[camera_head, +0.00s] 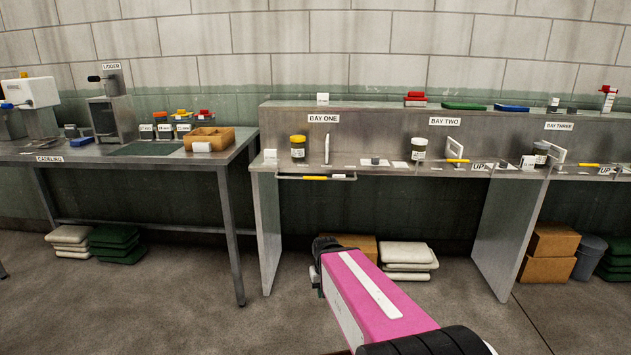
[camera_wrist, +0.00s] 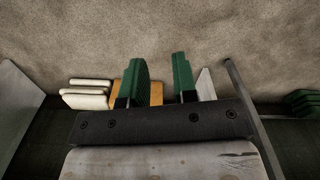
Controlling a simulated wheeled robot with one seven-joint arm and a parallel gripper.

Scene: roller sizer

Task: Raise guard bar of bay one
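The guard bar of bay one (camera_head: 315,178) is a thin metal bar with a yellow middle grip. It lies level along the front edge of the bay one bench, below the bench top. The bay one sign (camera_head: 323,118) is on the back panel above. My pink arm reaches in from the bottom of the head view, low in front of the bench. My gripper's fingers cannot be made out there. In the wrist view my gripper (camera_wrist: 160,82) shows two green fingers, parted, with nothing held between them. The bar is not recognisable in the wrist view.
On bay one stand a yellow-lidded jar (camera_head: 298,147) and an upright white handle (camera_head: 327,149). A bench side panel (camera_head: 267,230) stands at left. White sacks (camera_head: 408,254) and a cardboard box (camera_head: 352,243) lie under the bench. The floor in front is clear.

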